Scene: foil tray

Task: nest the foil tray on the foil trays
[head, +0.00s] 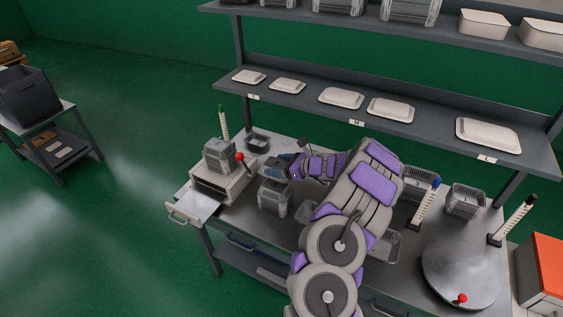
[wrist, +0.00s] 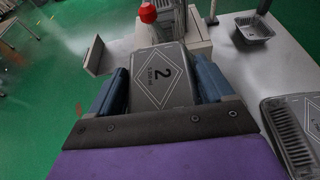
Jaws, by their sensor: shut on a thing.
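My gripper (wrist: 163,72) has its two blue fingers on either side of a grey foil tray (wrist: 162,88), shut on it. The tray's flat face carries a diamond outline and a large 2. In the head view my gripper (head: 287,166) is over the bench, and the held tray is hard to make out. A grey ribbed stack of foil trays (head: 274,197) stands just below and in front of it. Another grey stack (head: 218,155) sits on the pale machine. A small open foil tray (head: 257,142) lies behind; it also shows in the wrist view (wrist: 253,31).
The pale machine (head: 222,187) with a red knob (head: 239,157) and an open drawer stands at the left. Pale lidded trays (head: 341,97) line the shelf above.

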